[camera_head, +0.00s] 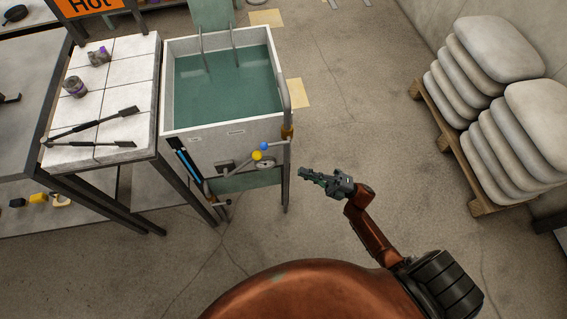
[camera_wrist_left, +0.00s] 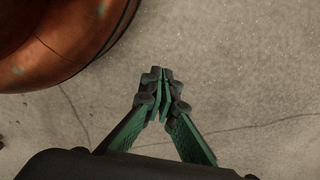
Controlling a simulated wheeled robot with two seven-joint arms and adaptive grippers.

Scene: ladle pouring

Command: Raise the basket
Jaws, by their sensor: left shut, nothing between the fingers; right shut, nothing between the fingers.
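A white tank (camera_head: 166,95) full of green liquid (camera_head: 225,85) stands at upper centre in the head view. Two thin hooked metal rods (camera_head: 204,52) rise from the liquid at its far side; they may belong to the basket. No basket body can be made out. My right gripper (camera_head: 308,174) is shut and empty, over the floor to the right of and nearer than the tank, touching nothing. My left gripper (camera_wrist_left: 161,82) shows in the left wrist view, shut and empty above bare floor. It does not show in the head view.
A white-tiled table (camera_head: 115,70) with tongs (camera_head: 95,144) and small jars (camera_head: 75,87) stands left of the tank. Pipes and a valve (camera_head: 265,163) are on the tank's front. Sacks (camera_head: 500,48) lie on a pallet (camera_head: 445,135) at right. The floor between is clear.

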